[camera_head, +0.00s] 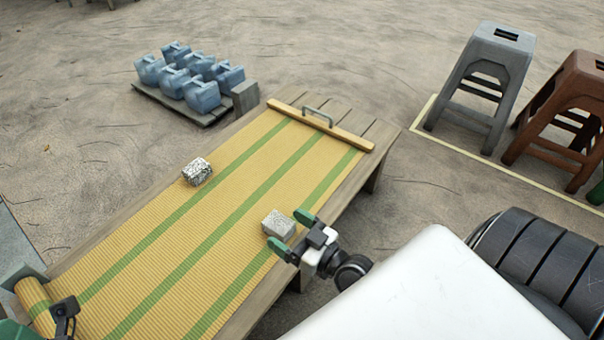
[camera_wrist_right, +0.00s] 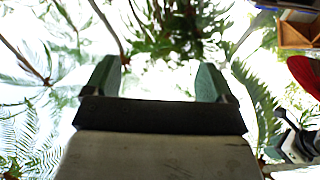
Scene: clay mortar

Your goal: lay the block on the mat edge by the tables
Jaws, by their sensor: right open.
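A pale speckled block (camera_head: 278,224) rests on the yellow, green-striped mat (camera_head: 215,235), near its right long edge. A second, darker speckled block (camera_head: 197,172) rests near the left long edge. My right gripper (camera_head: 292,232) is open, its green fingertips just right of the pale block; I cannot tell whether they touch it. In the right wrist view the two fingers (camera_wrist_right: 160,80) stand apart with nothing visible between them. Part of my left gripper (camera_head: 63,318) shows at the lower left, cut off by the frame, its jaw state unclear.
The mat lies on a long wooden table (camera_head: 367,146). A wooden bar with a grey handle (camera_head: 320,124) crosses its far end; its near end is rolled (camera_head: 36,297). Blue jugs (camera_head: 200,92) stand on a pallet at the upper left. Grey (camera_head: 492,70) and brown (camera_head: 570,90) stools stand right.

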